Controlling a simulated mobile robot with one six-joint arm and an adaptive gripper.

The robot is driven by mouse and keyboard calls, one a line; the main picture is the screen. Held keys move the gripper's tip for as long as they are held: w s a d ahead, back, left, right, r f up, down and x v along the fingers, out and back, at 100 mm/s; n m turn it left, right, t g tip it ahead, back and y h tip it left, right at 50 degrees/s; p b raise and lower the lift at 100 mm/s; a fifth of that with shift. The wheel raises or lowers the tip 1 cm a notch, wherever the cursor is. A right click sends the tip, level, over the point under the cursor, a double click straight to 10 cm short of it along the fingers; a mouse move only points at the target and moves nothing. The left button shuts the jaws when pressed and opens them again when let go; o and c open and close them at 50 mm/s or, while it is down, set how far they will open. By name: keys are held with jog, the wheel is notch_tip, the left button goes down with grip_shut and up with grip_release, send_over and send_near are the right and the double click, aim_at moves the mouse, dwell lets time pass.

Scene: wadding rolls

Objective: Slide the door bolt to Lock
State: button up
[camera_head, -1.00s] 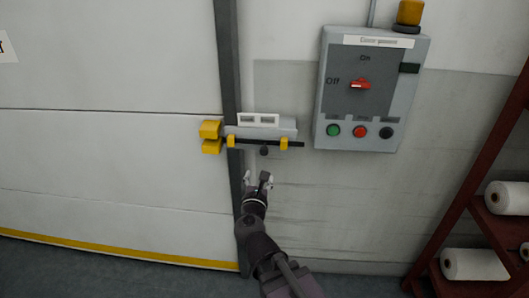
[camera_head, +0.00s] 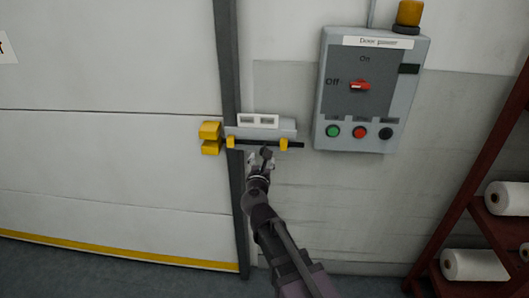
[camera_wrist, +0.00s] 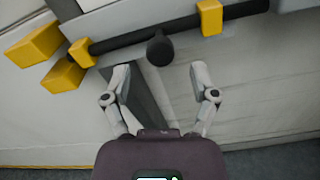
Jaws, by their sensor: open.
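The door bolt is a black rod (camera_head: 268,143) with a round black knob (camera_wrist: 160,49), held in two yellow guides on a grey wall bracket (camera_head: 285,128). A yellow catch (camera_head: 209,137) is fixed on the door to the left; in the wrist view the rod's left end is at the left guide (camera_wrist: 82,52), apart from the yellow catch (camera_wrist: 35,46). My gripper (camera_head: 259,158) is just below the knob. In the wrist view my gripper (camera_wrist: 158,80) is open, its fingers to the left and right of the knob, which sits just beyond the tips. Nothing is between the fingers.
A grey control box (camera_head: 371,90) with a red switch and several buttons hangs right of the bolt. A red-brown rack (camera_head: 485,190) with white rolls stands at the far right. The wall (camera_head: 340,215) below the bolt is clear.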

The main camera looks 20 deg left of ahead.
jog(key=shift+x, duration=2.3)
grip_shut()
